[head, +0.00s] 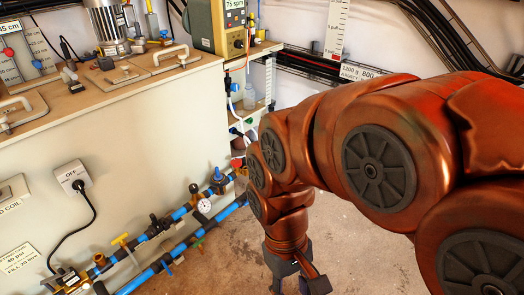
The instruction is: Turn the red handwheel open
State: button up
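A small red part (237,163) shows at the right end of the blue pipes, beside my arm. It is too small and partly covered for me to tell whether it is the red handwheel. My gripper (296,287) hangs low over the floor at the bottom edge, right of the pipes and apart from them. Its dark fingers are cut off by the frame, so their opening and anything between them are hidden.
Blue pipes (166,256) with valves and a gauge (204,206) run along the cream cabinet (125,145). A black cable (75,238) hangs on its front. Shelves (262,85) stand behind my arm. Bare concrete floor (355,250) lies right of the gripper.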

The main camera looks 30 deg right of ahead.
aim_at(236, 162)
jog(key=z, duration=0.1)
jog(key=i, duration=1)
jog(key=u, duration=0.35)
